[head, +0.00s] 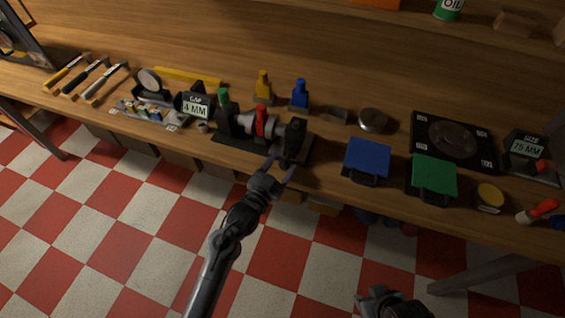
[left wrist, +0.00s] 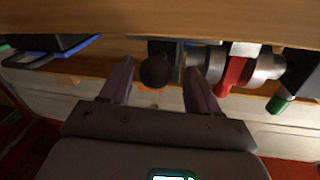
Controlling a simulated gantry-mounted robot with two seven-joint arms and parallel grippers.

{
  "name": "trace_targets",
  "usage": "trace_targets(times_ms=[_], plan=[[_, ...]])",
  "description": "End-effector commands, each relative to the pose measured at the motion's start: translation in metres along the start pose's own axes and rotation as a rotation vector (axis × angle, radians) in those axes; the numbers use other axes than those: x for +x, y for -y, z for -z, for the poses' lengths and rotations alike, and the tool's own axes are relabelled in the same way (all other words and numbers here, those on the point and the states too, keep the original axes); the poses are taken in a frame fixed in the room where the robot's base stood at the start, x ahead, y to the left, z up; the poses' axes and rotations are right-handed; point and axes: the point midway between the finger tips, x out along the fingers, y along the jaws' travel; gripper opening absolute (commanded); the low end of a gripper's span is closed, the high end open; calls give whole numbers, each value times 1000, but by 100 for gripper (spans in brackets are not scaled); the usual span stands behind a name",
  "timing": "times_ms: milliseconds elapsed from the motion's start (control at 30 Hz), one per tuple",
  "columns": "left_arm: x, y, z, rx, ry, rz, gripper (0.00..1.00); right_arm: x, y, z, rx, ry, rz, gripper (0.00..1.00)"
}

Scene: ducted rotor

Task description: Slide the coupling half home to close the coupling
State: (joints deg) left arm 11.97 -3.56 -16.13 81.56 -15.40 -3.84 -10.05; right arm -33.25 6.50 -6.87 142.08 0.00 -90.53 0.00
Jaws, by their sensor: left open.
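The coupling stands on a dark fixture base (head: 228,138) at the bench's front edge. Grey round coupling parts (head: 245,125) show left of a red upright piece (head: 261,122); in the left wrist view a grey part (left wrist: 264,68) is beside the red piece (left wrist: 234,70). A black upright block (head: 294,138) stands at the fixture's right end. My left gripper (head: 281,172) is open and empty, just in front of that block. In the left wrist view, a dark round knob (left wrist: 154,71) appears between its fingers, not gripped. My right gripper (head: 378,299) is partly visible at the bottom; its fingers are unclear.
A green-capped piece (head: 223,98) stands at the fixture's left. Yellow (head: 263,88) and blue (head: 300,95) bottle-like items stand behind it. The floor in front of the bench is open.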

Motion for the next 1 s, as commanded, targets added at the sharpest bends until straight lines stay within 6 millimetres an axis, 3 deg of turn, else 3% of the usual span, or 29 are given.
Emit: trace_targets(times_ms=[500, 700, 1000], plan=[[-82, 1, 1, 1, 1, 1, 62, -18, -3, 5, -11, 2, -9, 43], [-95, 2, 0, 1, 1, 1, 62, -20, -3, 6, -11, 1, -8, 43], [-96, 2, 0, 0, 0, 2, 62, -20, -2, 6, -5, 1, -4, 43]])
